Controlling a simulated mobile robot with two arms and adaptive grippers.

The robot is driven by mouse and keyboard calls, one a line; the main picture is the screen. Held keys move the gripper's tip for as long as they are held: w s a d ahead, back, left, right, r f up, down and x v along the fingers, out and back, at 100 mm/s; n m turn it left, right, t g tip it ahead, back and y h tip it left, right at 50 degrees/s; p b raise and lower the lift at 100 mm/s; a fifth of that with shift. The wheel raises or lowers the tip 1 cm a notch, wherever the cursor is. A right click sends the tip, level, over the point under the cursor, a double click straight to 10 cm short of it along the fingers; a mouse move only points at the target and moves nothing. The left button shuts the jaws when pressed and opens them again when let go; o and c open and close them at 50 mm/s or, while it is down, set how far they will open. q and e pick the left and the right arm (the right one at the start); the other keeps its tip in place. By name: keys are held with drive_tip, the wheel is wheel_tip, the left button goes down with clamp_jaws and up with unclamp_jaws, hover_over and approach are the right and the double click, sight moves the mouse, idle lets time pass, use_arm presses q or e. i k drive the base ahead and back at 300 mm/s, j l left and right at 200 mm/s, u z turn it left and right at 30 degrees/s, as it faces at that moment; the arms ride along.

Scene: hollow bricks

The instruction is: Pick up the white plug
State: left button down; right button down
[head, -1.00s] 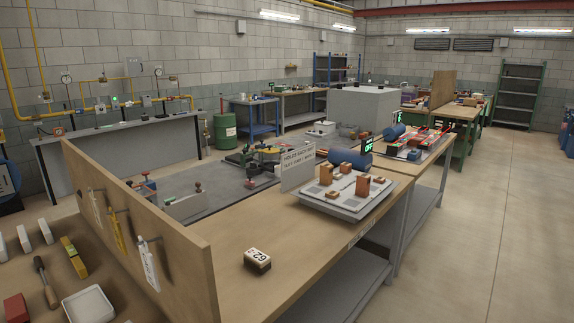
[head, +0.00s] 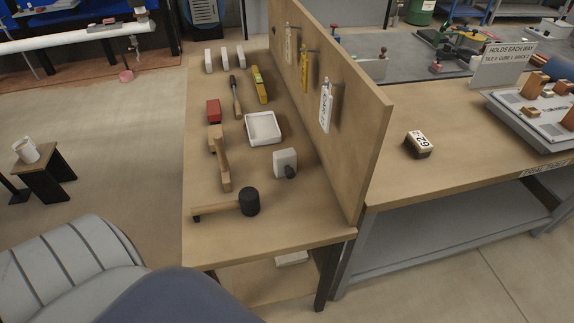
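Several white pieces lie on the wooden bench, and I cannot tell for sure which is the plug. A white block (head: 284,160) with a dark round knob (head: 291,172) sits near the front, close to the upright board. Three small white blocks stand in a row at the far end: a left one (head: 208,60), a middle one (head: 225,58) and a right one (head: 240,56). Neither of my grippers is in view.
The bench (head: 215,240) also holds a white tray (head: 263,127), black-headed mallet (head: 249,201), wooden hammer-like tool (head: 221,165), red block (head: 213,111), yellow level (head: 260,85) and dark-handled tool (head: 235,92). An upright board (head: 362,140) with hanging tags closes its right side.

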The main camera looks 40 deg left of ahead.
sight(285, 161)
drive_tip(key=i+u, duration=0.1)
drive_tip(key=u, duration=1.45)
